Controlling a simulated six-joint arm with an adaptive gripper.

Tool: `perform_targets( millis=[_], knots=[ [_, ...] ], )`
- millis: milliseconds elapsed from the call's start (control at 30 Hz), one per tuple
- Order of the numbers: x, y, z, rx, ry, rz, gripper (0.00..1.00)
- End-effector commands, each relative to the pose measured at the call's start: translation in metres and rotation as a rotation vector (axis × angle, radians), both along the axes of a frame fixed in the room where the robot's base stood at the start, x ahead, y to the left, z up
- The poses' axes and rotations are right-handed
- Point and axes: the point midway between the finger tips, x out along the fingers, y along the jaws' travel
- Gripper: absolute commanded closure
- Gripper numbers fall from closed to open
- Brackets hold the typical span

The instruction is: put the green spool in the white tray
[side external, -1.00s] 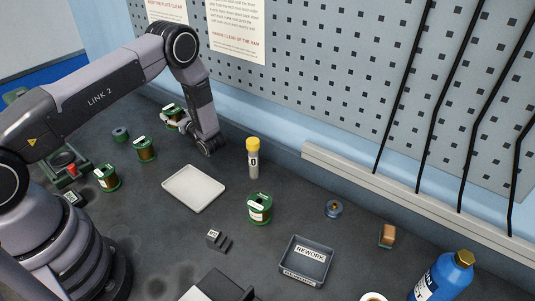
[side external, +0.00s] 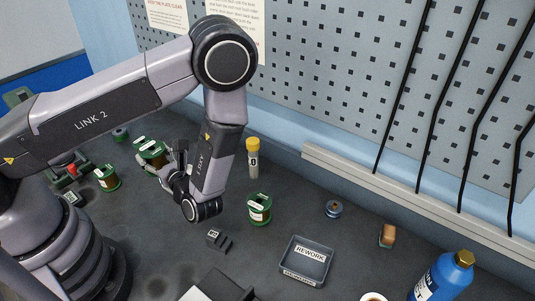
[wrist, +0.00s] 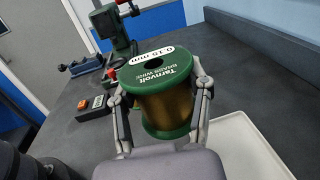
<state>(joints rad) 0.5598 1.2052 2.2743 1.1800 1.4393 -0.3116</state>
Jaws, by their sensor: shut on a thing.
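My gripper (wrist: 160,95) is shut on a green spool (wrist: 165,102) wound with brown wire, with one finger on each side. Its label reads "Tarnvolt brass wire, 0.15 mm". In the side view, the held spool (side external: 151,147) is at left of centre, held up beside my wrist, which partly covers the gripper. The white tray (wrist: 245,148) shows at the lower right of the wrist view, below and to the right of the spool; it looks empty where visible. In the side view my arm hides most or all of the tray.
Other green spools stand on the bench, one at left (side external: 106,179) and one at centre right (side external: 259,209). A yellow-capped tube (side external: 253,160) stands behind. A REWORK bin (side external: 305,262) and blue bottle (side external: 442,277) are at front right. A green device (wrist: 112,30) stands beyond the spool.

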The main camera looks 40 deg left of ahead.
Motion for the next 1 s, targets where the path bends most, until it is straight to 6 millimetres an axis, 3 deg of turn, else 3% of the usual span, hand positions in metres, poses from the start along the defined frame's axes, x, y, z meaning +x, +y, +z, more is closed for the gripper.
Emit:
perform_targets(
  millis=[33, 200, 400, 533, 800, 1000],
  knots=[
    [-0.013, -0.012, 0.003, 0.004, 0.001, -0.014, 0.9],
    [-0.05, -0.035, 0.009, 0.003, 0.002, -0.014, 0.9],
    [-0.064, -0.042, 0.01, 0.001, 0.0, -0.01, 0.9],
    [-0.043, -0.042, 0.0, 0.0, -0.003, -0.005, 0.9],
    [0.024, -0.042, -0.03, -0.001, -0.004, -0.005, 0.9],
    [0.053, -0.042, -0.066, 0.001, -0.001, -0.009, 0.9]
  ],
)
